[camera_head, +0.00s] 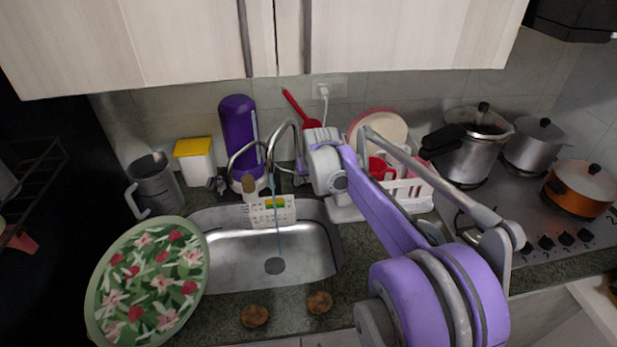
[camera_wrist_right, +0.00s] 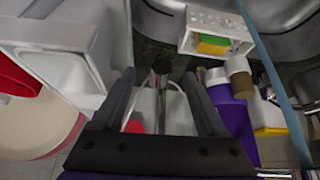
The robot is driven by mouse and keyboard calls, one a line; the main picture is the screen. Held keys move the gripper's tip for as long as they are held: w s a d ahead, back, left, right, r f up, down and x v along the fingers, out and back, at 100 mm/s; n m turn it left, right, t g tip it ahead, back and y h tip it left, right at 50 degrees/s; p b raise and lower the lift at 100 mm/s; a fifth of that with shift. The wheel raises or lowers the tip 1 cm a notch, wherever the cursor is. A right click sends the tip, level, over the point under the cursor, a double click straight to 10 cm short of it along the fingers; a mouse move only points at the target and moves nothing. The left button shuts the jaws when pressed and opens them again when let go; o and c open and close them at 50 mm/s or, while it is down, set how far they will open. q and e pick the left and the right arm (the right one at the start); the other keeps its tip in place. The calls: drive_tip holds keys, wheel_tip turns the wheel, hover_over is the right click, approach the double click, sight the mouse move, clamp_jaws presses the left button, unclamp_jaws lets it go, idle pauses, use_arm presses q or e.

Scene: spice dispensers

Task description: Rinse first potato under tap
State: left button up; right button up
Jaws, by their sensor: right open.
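Two brown potatoes, a left one (camera_head: 255,316) and a right one (camera_head: 320,302), rest on the counter in front of the metal sink (camera_head: 315,265). The curved metal tap (camera_head: 286,128) stands behind the sink, and a thin bluish stream of water (camera_head: 277,215) falls into the basin. My right arm reaches across to the tap's right side. In the wrist view my right gripper (camera_wrist_right: 163,88) is open, with a small metal tap part (camera_wrist_right: 160,68) showing between its fingers; contact cannot be told. The fingertips are largely hidden in the head view. My left gripper is out of view.
A large floral oval tray (camera_head: 150,280) covers the front left. A sponge caddy (camera_head: 270,211) hangs at the sink's back. A purple bottle (camera_head: 238,135) stands behind the tap. A dish rack (camera_head: 405,193) and stove pots (camera_head: 470,150) are at right. The sink basin is empty.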

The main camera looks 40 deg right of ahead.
drive_tip(key=p+v, duration=0.1)
drive_tip(key=v, duration=0.2)
drive_tip(key=shift+w, duration=0.15)
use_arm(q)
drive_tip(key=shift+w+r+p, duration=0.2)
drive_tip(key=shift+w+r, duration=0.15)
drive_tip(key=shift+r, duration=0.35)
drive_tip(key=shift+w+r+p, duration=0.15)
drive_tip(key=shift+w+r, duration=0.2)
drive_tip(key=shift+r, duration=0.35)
use_arm(e)
drive_tip(key=shift+v, duration=0.8)
